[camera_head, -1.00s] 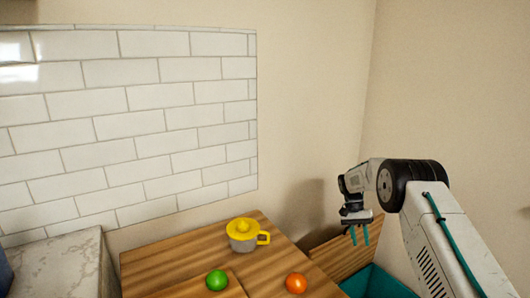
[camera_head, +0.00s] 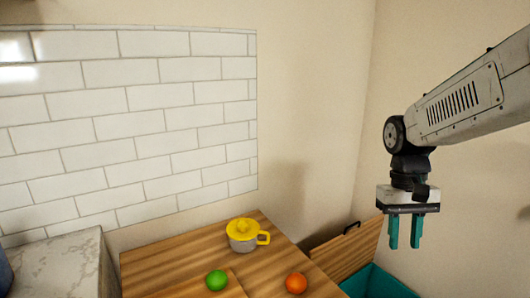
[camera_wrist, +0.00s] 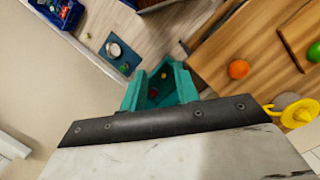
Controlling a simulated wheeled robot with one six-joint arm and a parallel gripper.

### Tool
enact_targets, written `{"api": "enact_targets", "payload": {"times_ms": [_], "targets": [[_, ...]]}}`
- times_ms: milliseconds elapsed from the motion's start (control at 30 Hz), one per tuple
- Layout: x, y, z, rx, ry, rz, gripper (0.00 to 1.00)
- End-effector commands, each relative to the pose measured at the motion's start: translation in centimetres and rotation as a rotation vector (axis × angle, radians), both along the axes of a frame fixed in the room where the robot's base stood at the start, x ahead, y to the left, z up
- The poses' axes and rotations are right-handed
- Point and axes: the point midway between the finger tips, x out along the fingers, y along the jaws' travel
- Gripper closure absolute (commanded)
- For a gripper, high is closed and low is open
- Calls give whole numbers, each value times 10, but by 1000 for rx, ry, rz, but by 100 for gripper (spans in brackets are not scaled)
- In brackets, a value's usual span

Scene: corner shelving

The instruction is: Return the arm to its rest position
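My gripper (camera_head: 404,232) hangs at the end of my arm at the right of the head view, with its teal fingers pointing down. A gap shows between the fingers, and nothing is between them. It is in the air in front of the plain wall, to the right of the wooden counter and above the teal bin (camera_head: 376,284). In the wrist view, the gripper's grey body fills the bottom, and teal surfaces (camera_wrist: 160,84) show beyond it. I cannot clearly separate fingers from bin there.
A wooden counter (camera_head: 165,263) holds a grey-and-yellow juicer (camera_head: 243,235), a green fruit (camera_head: 217,280) and an orange fruit (camera_head: 296,283). A wooden panel with a dark handle (camera_head: 345,250) stands by the bin. The wrist view shows a blue mat (camera_wrist: 128,66) and blue crate (camera_wrist: 64,14) below.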

Motion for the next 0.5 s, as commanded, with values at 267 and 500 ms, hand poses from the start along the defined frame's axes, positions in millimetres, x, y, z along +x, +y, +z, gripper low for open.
{"api": "enact_targets", "payload": {"times_ms": [267, 500], "targets": [[-109, 12, 15, 32, -116, 54, 69], [-174, 18, 15, 38, -234, 64, 69]]}}
